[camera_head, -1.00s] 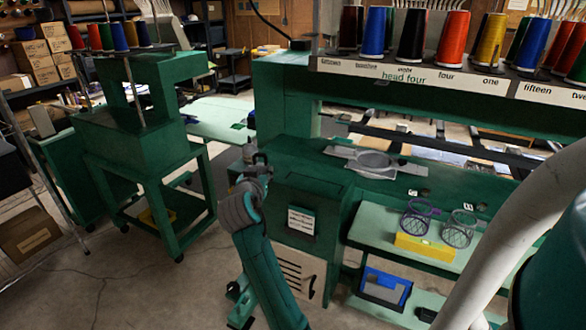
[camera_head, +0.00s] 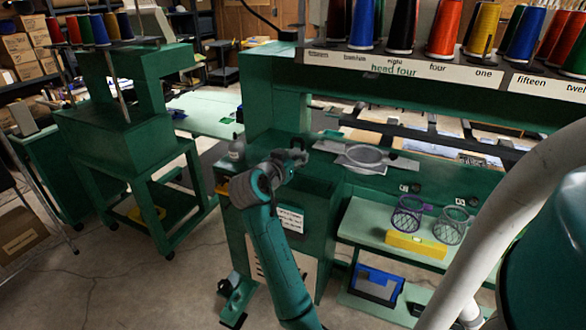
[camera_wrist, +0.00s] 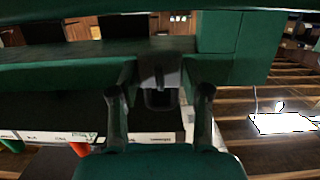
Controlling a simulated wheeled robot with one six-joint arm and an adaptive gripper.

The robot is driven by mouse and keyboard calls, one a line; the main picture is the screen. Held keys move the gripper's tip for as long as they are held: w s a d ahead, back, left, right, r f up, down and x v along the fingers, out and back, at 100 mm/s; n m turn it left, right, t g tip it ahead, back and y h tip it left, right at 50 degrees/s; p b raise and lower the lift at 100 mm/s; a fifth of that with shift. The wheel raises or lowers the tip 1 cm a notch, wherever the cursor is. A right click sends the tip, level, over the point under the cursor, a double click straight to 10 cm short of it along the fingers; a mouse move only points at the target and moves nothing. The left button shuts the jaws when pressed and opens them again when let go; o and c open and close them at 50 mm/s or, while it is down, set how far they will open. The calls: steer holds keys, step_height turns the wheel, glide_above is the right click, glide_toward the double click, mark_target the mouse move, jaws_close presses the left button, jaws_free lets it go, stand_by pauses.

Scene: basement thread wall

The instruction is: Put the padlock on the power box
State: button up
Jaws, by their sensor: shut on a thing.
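My gripper (camera_head: 298,156) is above the top left part of a green cabinet with a white label (camera_head: 290,220), which may be the power box. In the wrist view my gripper (camera_wrist: 160,100) has its two fingers on either side of a dark grey piece (camera_wrist: 160,88). It looks like the padlock, held between the fingers, but its shackle is not clear. In the head view the held piece is too small and too hidden by the gripper to make out. I cannot tell whether it touches the cabinet.
A grey hoop plate (camera_head: 365,158) lies on the green machine top just right of the gripper. Thread cones (camera_head: 445,28) stand along the upper rail. A lower shelf holds a purple round frame (camera_head: 408,215) and a yellow block (camera_head: 416,245). A green stand (camera_head: 130,130) is at left.

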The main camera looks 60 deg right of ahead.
steer(key=shift+f, duration=1.8)
steer(key=shift+f, duration=0.1)
steer(key=o, duration=1.3)
